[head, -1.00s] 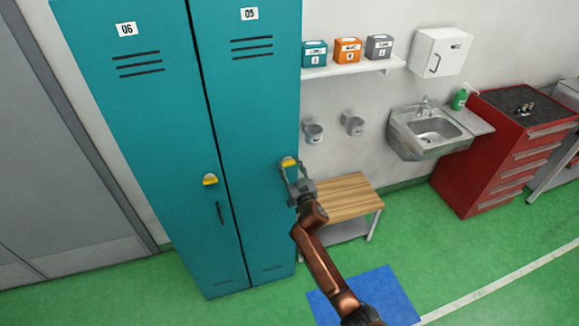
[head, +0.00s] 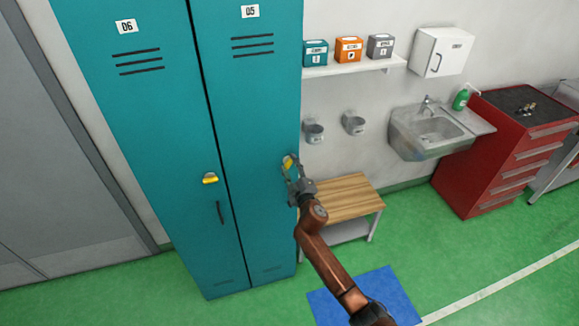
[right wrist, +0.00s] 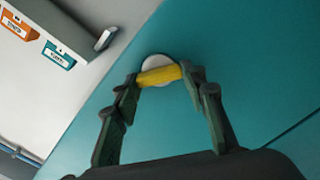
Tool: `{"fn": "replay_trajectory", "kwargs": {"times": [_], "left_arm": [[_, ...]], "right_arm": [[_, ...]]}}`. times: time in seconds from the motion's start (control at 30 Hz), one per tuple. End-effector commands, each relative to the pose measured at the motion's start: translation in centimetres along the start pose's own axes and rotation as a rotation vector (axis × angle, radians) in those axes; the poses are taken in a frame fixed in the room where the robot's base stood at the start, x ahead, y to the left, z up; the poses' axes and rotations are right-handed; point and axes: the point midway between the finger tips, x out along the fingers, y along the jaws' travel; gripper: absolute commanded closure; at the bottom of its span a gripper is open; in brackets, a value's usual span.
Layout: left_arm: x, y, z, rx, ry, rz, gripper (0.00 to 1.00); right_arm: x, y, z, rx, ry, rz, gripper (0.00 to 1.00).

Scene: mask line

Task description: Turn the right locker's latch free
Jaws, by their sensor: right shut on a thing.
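The right locker (head: 257,110), marked 05, is teal with its door shut. Its yellow latch (head: 288,161) sits near the door's right edge and is partly covered by my right gripper (head: 290,168). In the right wrist view the yellow latch (right wrist: 159,75) lies across a round pale base, between the fingertips of my right gripper (right wrist: 160,80), which are shut on it. In the head view the latch now looks tilted. The left locker (head: 150,110), marked 06, has its own yellow latch (head: 210,178), lying about level. My left gripper is in neither view.
A wooden-topped bench (head: 350,193) stands just right of the lockers, beside my right arm. Above it are two wall cups (head: 314,133) and a shelf (head: 350,68) with three boxes. A sink (head: 432,130) and red drawer cabinet (head: 500,150) are farther right.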

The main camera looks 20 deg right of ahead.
Motion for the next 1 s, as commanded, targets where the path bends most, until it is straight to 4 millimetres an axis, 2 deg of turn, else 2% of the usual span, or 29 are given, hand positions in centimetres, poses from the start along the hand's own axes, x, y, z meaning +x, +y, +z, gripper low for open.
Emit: {"fn": "replay_trajectory", "kwargs": {"times": [0.5, 1.0], "left_arm": [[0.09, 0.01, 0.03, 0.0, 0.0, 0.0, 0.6], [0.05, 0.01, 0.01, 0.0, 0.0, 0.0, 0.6]], "right_arm": [[0.0, -0.26, 0.03, -0.435, 0.001, -0.001, 0.85], [0.0, -0.35, 0.03, -0.595, 0.002, -0.001, 0.85]]}}
